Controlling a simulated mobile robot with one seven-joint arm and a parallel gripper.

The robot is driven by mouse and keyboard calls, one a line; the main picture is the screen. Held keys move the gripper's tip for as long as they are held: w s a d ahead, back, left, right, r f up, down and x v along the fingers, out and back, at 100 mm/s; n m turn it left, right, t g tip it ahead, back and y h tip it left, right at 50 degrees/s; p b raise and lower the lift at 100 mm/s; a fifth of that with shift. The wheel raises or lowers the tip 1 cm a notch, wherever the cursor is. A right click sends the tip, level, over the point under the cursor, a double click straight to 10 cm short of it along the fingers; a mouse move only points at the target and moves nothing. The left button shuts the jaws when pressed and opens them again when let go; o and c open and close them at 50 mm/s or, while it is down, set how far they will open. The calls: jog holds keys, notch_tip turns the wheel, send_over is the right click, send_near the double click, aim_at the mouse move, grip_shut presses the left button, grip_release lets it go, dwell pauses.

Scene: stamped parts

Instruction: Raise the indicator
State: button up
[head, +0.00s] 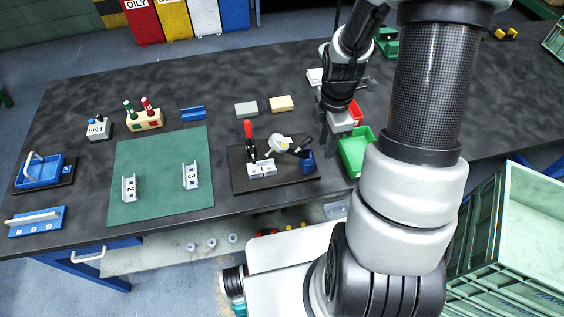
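The indicator (280,143), a small white round dial with a dark arm, sits over the dark fixture plate (240,182). Its arm runs right towards a blue block (307,161). A silver stamped part (262,169) marked 1 lies on the plate, below and left of the dial. A red-handled clamp (249,140) stands upright behind the part. My gripper (331,150) points down, right of the indicator and apart from it, near the green bin. Its fingers are small and partly overlapped here, so their opening is unclear.
A green bin (350,165) and a red bin (356,113) stand close to my gripper. Two more stamped parts, one marked 2 (129,188) and another (191,176), lie on the green mat (160,155). Grey (246,109) and tan (281,104) blocks lie behind the fixture.

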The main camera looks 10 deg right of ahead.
jog(key=shift+r, duration=0.15)
notch_tip(320, 180, up, 8)
jog(key=p, duration=0.7)
jog(key=s+a+r+m+t+h, duration=0.15)
jog(key=r+m, duration=0.25)
jog(key=r, duration=0.4)
jog(key=s+a+r+m+t+y, duration=0.15)
jog(key=r+m, duration=0.25)
jog(key=r, duration=0.5)
jog(key=s+a+r+m+t, duration=0.1)
jog(key=s+a+r+m, duration=0.2)
jog(key=s+r+m, duration=0.1)
jog(key=s+a+r+m+t+p, duration=0.1)
jog(key=s+a+r+m, duration=0.2)
jog(key=r+m, duration=0.3)
jog(key=shift+s+r+t, duration=0.3)
jog(key=shift+s+r, duration=0.35)
jog(key=shift+s, duration=0.25)
jog(key=shift+o, duration=0.4)
jog(key=shift+f, duration=0.1)
